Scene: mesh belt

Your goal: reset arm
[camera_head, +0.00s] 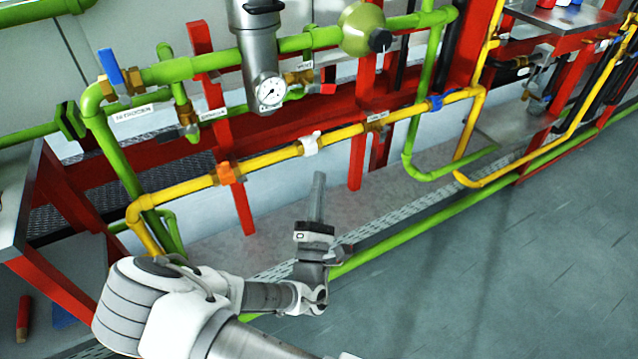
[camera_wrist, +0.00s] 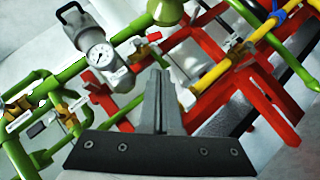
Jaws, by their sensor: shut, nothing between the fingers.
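My gripper (camera_head: 318,190) is in the middle of the head view, pointing up, with its fingers together and nothing between them. It stands in front of the yellow pipe, and no contact shows. In the wrist view my gripper (camera_wrist: 158,75) shows as closed grey fingers above a dark bracket. My white and grey arm reaches in from the bottom of the head view.
Green pipes (camera_head: 205,64) and a yellow pipe (camera_head: 270,158) with valves run along a red frame (camera_head: 240,200). A pressure gauge (camera_head: 270,93) hangs above. A grey table (camera_head: 18,190) is at left. The grey floor (camera_head: 500,270) at right is clear.

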